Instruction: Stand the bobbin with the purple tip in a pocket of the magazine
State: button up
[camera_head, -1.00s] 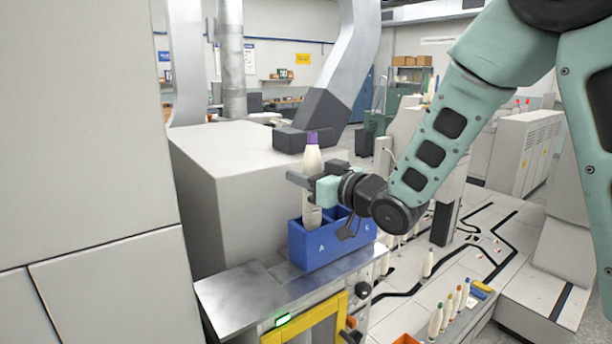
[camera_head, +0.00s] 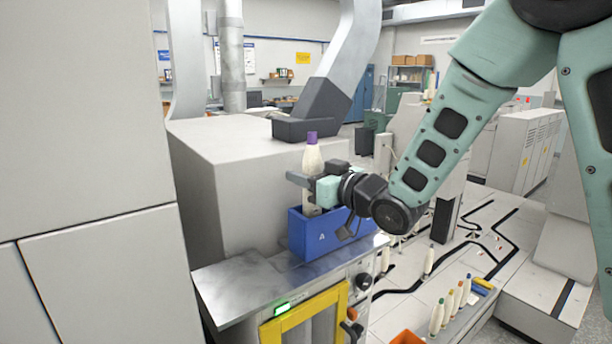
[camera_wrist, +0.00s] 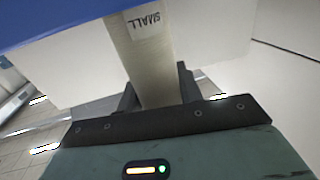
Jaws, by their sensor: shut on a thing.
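The bobbin with the purple tip (camera_head: 312,158) is cream-coloured and upright, tip up. My gripper (camera_head: 308,180) is shut around its body from the right. The bobbin's lower end is hidden behind the magazine's front wall, at the left pocket. I cannot tell whether it touches the pocket floor.
A large pale box-shaped housing (camera_head: 225,180) stands behind and left of the magazine. Bare metal bench top (camera_head: 235,290) lies in front-left. Several bobbins with coloured tips (camera_head: 450,302) stand at lower right, near an orange bin (camera_head: 406,338).

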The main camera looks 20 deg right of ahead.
jog(key=shift+f, duration=0.3)
jog(key=shift+f+b, duration=1.05)
jog(key=shift+b, duration=0.25)
jog(key=shift+f, duration=0.15)
jog(key=o, duration=1.1)
jog(key=shift+s, duration=0.1)
